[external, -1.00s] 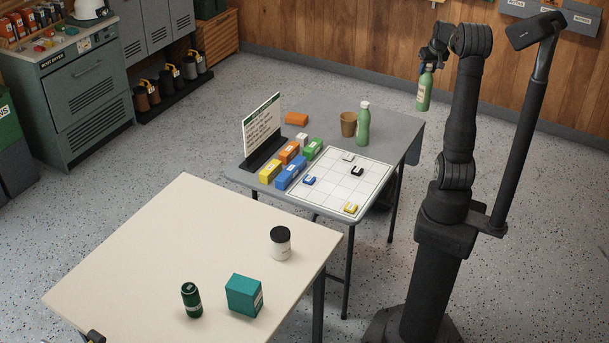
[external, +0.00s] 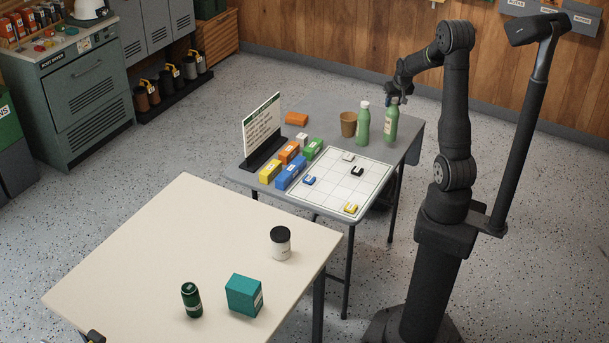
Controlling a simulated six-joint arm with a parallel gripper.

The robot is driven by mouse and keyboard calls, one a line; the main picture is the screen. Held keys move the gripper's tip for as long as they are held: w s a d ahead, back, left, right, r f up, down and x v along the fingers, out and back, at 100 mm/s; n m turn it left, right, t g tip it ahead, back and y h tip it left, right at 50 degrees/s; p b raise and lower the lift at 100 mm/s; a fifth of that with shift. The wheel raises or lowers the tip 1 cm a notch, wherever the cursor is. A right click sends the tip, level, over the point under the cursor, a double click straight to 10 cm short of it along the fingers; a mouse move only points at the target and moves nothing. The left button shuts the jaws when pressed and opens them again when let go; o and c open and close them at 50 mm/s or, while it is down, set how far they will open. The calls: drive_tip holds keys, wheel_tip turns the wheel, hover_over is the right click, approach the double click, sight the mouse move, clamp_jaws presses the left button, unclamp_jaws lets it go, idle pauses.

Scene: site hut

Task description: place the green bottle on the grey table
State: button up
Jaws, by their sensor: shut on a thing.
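A green bottle (external: 391,123) with a pale cap is held upright in my gripper (external: 396,97), which is shut on its upper part. The bottle appears over the right back part of the grey table (external: 335,113); I cannot tell whether its base touches the top. A second, similar green bottle (external: 362,125) stands on the grey table just left of the held one, with a narrow gap in the picture.
A brown cup (external: 348,124) stands left of the second bottle. A cream table (external: 150,250) stands in front.

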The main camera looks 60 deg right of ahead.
sight(392, 110)
drive_tip(key=shift+w+f, duration=0.35)
drive_tip(key=shift+f, duration=1.9)
drive_tip(key=o, duration=1.2)
drive_tip(key=v, duration=1.2)
